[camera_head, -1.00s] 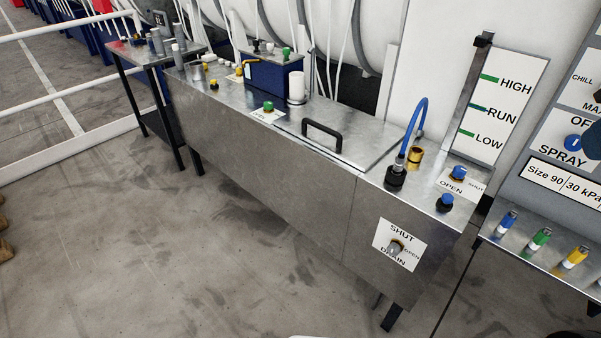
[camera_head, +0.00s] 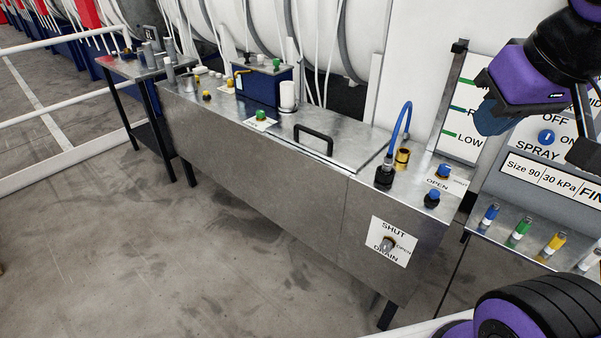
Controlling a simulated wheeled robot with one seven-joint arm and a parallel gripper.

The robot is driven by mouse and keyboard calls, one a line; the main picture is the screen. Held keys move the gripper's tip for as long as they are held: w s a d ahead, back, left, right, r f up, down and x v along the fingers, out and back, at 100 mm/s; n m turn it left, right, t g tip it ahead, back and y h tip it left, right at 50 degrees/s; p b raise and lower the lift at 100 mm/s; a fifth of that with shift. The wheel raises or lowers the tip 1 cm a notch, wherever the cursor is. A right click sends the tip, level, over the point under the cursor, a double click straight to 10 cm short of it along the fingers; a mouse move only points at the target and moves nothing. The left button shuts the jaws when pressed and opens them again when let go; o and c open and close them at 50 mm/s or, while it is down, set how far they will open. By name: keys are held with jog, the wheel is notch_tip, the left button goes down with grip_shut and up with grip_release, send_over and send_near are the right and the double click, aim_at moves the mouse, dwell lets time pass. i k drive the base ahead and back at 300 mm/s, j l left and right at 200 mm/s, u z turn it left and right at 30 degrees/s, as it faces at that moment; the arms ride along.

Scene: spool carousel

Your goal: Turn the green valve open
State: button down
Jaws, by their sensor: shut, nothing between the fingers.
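The green valve (camera_head: 261,115) is a small green knob on a yellow base, with a white label plate under it. It sits on the steel tank's top, left of the black lid handle. Its exact turn position is too small to read. My gripper (camera_head: 493,122) is at the upper right, in front of the white level board. Its dark blue fingers are shut and empty, well to the right of the valve and apart from it.
The steel tank (camera_head: 270,175) has a black lid handle (camera_head: 314,138), a blue hose (camera_head: 402,125) and a drain valve (camera_head: 387,244) on its front. A second green knob (camera_head: 276,62) tops a blue box (camera_head: 262,85) behind the valve. A white railing (camera_head: 60,118) stands at left.

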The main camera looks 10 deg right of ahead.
aim_at(260, 114)
jog(key=i+j, duration=0.6)
jog(key=i, duration=0.15)
jog(key=i+j, duration=1.25)
jog(key=i, duration=0.2)
